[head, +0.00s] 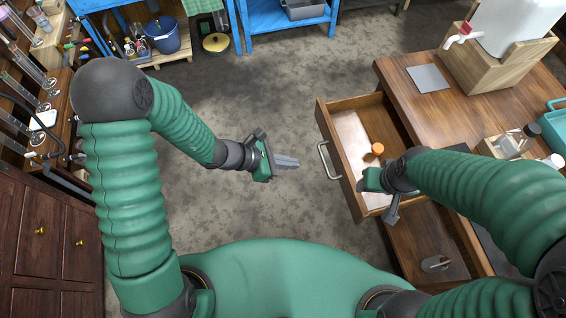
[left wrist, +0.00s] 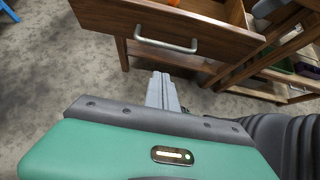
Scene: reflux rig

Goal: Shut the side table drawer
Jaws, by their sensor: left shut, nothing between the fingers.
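The side table (head: 455,113) is brown wood and stands at the right in the head view. Its drawer (head: 322,118) is pulled well out toward the left, with a pale bottom and a small orange object (head: 377,149) inside. The metal bar handle (head: 326,160) is on the drawer front; it also shows in the left wrist view (left wrist: 165,44). My left gripper (head: 287,162) is shut and empty, a short way left of the handle, apart from it and pointing toward it. My right gripper (head: 378,196) is over the near end of the drawer; its fingers are partly hidden.
A wooden stand with a white tapped container (head: 515,35) and a grey square plate (head: 428,79) are on the tabletop. Below the drawer is another wooden compartment (head: 415,240) with a metal object. Blue shelving (head: 285,30) stands at the back. The floor left of the drawer is clear.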

